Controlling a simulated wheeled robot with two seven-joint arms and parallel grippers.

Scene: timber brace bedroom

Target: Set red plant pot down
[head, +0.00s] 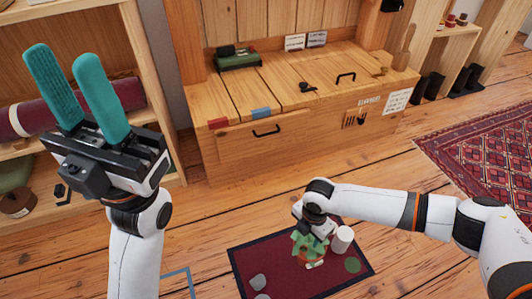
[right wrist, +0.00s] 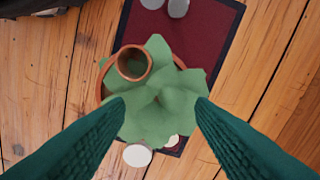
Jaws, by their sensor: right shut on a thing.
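The red plant pot (head: 311,257) has green leaves and is over the dark red mat (head: 238,263) on the floor. In the right wrist view the leaves (right wrist: 155,95) cover most of the pot, and part of its terracotta rim (right wrist: 101,88) shows. My right gripper (right wrist: 160,107) comes down from above, shut on the plant pot with a finger on each side. I cannot tell if the pot's base touches the mat. My left gripper (head: 62,56) is raised at the left, its teal fingers apart and empty.
A white cylinder (head: 342,239) stands right beside the pot. Grey stones (head: 258,282) and a green disc (head: 352,265) lie on the mat. A small terracotta cup shape (right wrist: 132,63) shows by the leaves. A wooden chest (head: 300,140) stands behind, with bare floor between.

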